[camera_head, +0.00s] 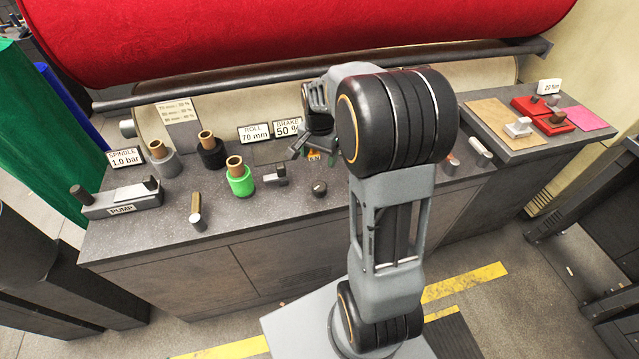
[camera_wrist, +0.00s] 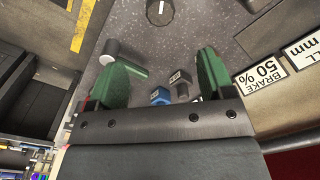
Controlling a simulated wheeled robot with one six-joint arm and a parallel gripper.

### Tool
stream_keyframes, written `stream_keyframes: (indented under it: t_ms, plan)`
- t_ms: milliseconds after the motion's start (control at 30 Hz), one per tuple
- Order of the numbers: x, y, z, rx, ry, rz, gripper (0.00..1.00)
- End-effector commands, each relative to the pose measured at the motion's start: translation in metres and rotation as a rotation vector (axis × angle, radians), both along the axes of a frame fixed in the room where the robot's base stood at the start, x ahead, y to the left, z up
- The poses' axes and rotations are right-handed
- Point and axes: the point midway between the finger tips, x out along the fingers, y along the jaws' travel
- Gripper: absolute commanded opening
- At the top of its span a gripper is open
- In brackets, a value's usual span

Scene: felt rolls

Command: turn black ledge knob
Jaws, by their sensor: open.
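The black ledge knob (camera_head: 319,188) is a small round dial on the grey speckled ledge, in front of and below my gripper in the head view. In the wrist view the knob (camera_wrist: 160,11) is at the top edge, partly cut off, with a pale mark on its face. My gripper (camera_head: 306,150) is open with nothing between its fingers. Its two green fingertips (camera_wrist: 165,75) are apart in the wrist view. The knob lies beyond the fingertips, not between them. My arm hides part of the ledge to the right.
A grey switch block (camera_head: 275,175) stands left of the knob. BRAKE (camera_head: 288,128) and ROLL (camera_head: 254,134) signs stand behind. A red felt roll (camera_head: 250,35) hangs above.

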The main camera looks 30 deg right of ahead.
Motion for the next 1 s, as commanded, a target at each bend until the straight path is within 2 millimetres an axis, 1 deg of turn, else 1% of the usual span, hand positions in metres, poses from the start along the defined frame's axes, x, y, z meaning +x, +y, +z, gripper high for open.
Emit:
stream_keyframes:
  t_ms: [100, 267, 500, 700, 900, 1000]
  plan:
    - [0.006, -0.006, -0.012, 0.004, 0.017, -0.046, 0.75]
    - [0.008, -0.007, -0.034, 0.006, 0.023, -0.059, 0.75]
    - [0.007, -0.006, -0.081, 0.005, 0.024, -0.055, 0.75]
    - [0.007, -0.005, -0.115, 0.006, 0.022, -0.054, 0.75]
    - [0.008, -0.005, -0.137, 0.005, 0.02, -0.054, 0.75]
    - [0.008, -0.005, -0.143, 0.005, 0.02, -0.054, 0.75]
